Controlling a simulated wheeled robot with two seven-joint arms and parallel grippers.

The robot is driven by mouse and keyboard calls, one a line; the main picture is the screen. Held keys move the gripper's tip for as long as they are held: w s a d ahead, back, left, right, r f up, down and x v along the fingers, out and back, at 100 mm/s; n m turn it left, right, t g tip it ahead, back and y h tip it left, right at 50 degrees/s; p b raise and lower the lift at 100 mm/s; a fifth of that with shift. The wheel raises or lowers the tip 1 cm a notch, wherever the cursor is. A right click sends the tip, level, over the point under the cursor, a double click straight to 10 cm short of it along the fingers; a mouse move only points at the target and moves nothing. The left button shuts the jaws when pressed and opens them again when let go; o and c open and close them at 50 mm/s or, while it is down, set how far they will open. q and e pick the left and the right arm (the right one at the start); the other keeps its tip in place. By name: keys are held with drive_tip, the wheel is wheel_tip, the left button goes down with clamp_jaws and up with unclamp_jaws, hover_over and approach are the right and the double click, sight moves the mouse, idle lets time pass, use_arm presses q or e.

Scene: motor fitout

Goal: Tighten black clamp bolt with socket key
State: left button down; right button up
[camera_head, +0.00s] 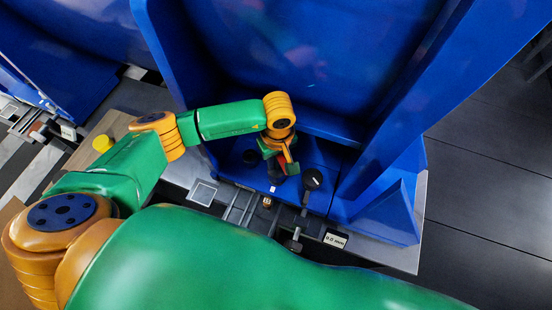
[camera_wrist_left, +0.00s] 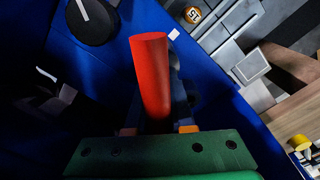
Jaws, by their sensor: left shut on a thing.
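My left gripper (camera_head: 279,152) reaches down over the blue base and is shut on a red-handled tool, which looks like the socket key. The red handle (camera_wrist_left: 152,75) stands in the middle of the left wrist view, between the orange fingertips (camera_wrist_left: 160,129). Its lower end and any socket are hidden. A round black cap with a white line, perhaps a clamp bolt head (camera_head: 312,178), lies just right of the gripper; it also shows in the left wrist view (camera_wrist_left: 92,20). A second dark part with a white line (camera_wrist_left: 52,92) sits in shadow left of the handle. My right gripper is out of view.
Tall blue walls (camera_head: 385,120) rise behind and to the right of the gripper. In front lie grey rails, a brass fitting (camera_head: 267,202), a square plate (camera_head: 203,193) and a display reading 0.0 mm (camera_head: 334,240). A yellow knob (camera_head: 102,143) stands at left.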

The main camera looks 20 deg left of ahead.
use_arm(q)
drive_tip(key=shift+f+b, duration=1.15)
drive_tip(key=shift+f, duration=0.1)
idle(0.3)
drive_tip(key=shift+w+f+m+b, duration=0.1)
drive_tip(key=shift+f+m+b, duration=0.1)
drive_tip(key=shift+m+b, duration=0.75)
drive_tip(key=shift+r+m, duration=0.2)
drive_tip(key=shift+m, duration=0.25)
